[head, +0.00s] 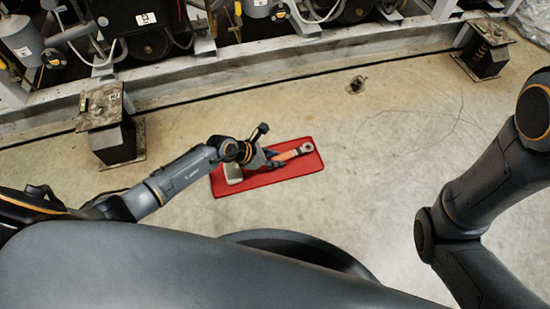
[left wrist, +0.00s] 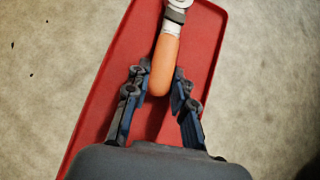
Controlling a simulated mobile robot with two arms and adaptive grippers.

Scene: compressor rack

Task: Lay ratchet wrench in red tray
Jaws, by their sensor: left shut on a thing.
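The ratchet wrench (head: 291,154) has an orange handle and a grey metal head. It also shows in the left wrist view (left wrist: 164,62), its head cut off by the top edge. It is over the flat red tray (head: 284,176), which fills much of the left wrist view (left wrist: 104,82). I cannot tell whether the wrench touches the tray floor. My left gripper (head: 274,156) is shut on the wrench, its fingers either side of the handle's rear end in the left wrist view (left wrist: 161,76). My right arm shows at the right, its gripper out of view.
A pale block-like thing (head: 233,173) is at the tray's left end, beside my left gripper. The compressor rack's frame (head: 230,72) runs across the back, with dark feet (head: 114,142) at left and right (head: 485,58). The concrete floor right of the tray is clear.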

